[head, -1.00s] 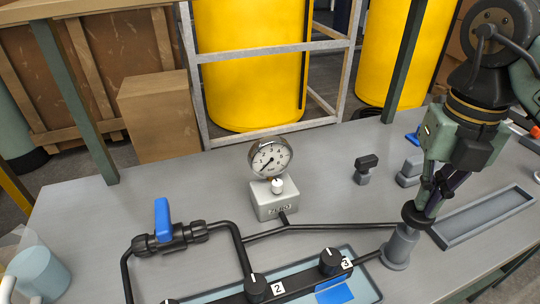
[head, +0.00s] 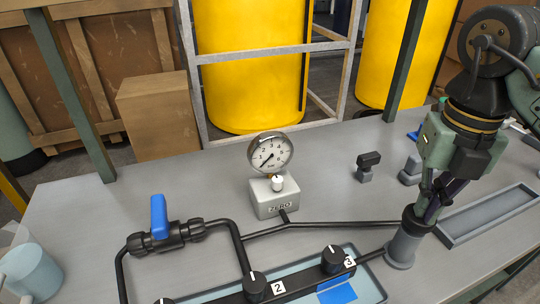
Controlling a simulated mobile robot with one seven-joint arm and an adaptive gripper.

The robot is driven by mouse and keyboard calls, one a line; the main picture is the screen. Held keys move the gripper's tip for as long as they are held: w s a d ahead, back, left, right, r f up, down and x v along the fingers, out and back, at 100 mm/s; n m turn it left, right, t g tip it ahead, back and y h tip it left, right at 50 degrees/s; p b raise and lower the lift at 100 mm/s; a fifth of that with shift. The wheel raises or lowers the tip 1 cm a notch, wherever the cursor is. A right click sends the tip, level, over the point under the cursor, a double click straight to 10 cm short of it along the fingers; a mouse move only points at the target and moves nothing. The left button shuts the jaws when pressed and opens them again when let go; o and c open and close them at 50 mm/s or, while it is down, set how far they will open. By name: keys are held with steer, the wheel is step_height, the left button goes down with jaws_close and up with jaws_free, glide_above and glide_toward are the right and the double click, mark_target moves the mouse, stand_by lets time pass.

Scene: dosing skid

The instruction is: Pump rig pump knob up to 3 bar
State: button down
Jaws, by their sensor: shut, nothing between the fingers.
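The pump is a grey cylinder (head: 403,249) with a black knob (head: 412,215) on top, at the right of the bench. My gripper (head: 430,209) is shut and empty, pointing down, with its fingertips at the top of the knob. They look in contact, but the fingers partly hide the knob. The round pressure gauge (head: 270,152) stands mid-bench on a grey block marked ZERO (head: 272,203), with a white button (head: 277,183) on it. Its needle points down-left, near the low end of the scale.
A blue-handled valve (head: 159,217) stands at the left on black piping. Black knobs numbered 2 (head: 255,287) and 3 (head: 333,259) sit in front. A grey tray (head: 490,214) lies right of the pump. Small grey-and-black fittings (head: 366,167) stand behind.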

steer(key=shift+f, duration=0.25)
steer(key=shift+r+p, duration=1.05)
steer(key=shift+r, duration=0.65)
steer(key=shift+f, duration=0.25)
steer(key=shift+r+b, duration=0.2)
steer(key=shift+b, duration=0.1)
stand_by(0.4)
steer(key=shift+f, duration=0.2)
stand_by(0.3)
steer(key=shift+f+b, duration=1.35)
steer(key=shift+f, duration=0.15)
steer(key=shift+r+p, duration=1.2)
steer(key=shift+r, duration=0.5)
steer(key=shift+f, duration=0.1)
